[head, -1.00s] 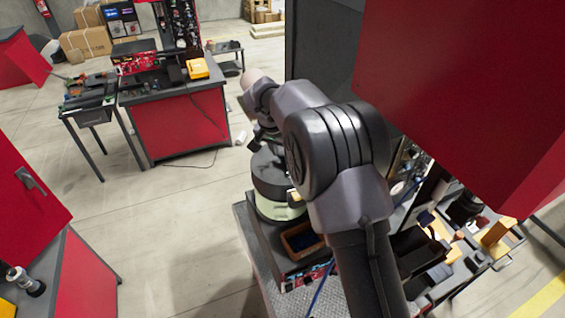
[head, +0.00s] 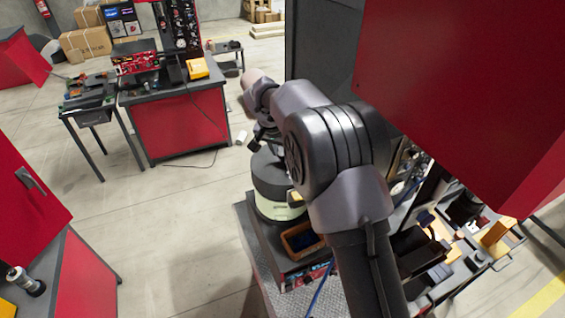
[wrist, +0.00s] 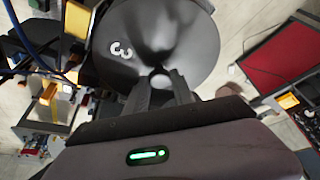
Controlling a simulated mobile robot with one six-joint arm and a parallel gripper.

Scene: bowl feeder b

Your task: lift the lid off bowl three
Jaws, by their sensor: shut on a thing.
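The black round lid (wrist: 185,35) marked with a white 3 fills the upper middle of the wrist view. My gripper (wrist: 160,82) is shut on the small knob at the lid's centre. In the head view a dark round bowl feeder (head: 272,180) with a pale green lower band stands on a bench, partly behind my arm. My gripper and the lid's edge are mostly hidden there by my arm, so I cannot tell the gap between lid and bowl.
A wooden tray (head: 302,240) with dark blue contents sits in front of the bowl on the bench. A large red panel (head: 460,90) stands close on the right. A red workbench (head: 180,125) is at back left, with open floor between.

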